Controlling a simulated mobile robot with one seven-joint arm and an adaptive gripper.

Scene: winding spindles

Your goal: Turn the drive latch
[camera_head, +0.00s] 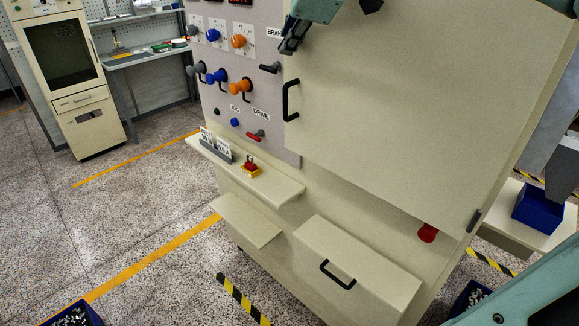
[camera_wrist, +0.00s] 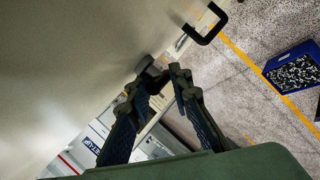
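The drive latch (camera_head: 256,135) is a small red lever on the grey control panel in the head view, just under the word DRIVE. It lies roughly sideways. A similar dark lever (camera_head: 270,69) sits higher, under the BRAKE label. My gripper (camera_head: 289,46) is at the upper edge of the large cream door, above and right of the drive latch and apart from it. In the wrist view my gripper (camera_wrist: 162,70) shows two dark fingers with a gap between their tips and nothing clearly held. I cannot make out the drive latch in the wrist view.
The door's black handle (camera_head: 290,100) stands out right of the latch; it also shows in the wrist view (camera_wrist: 207,24). A shelf (camera_head: 278,189) juts out below, bearing small cards and a yellow-and-red item.

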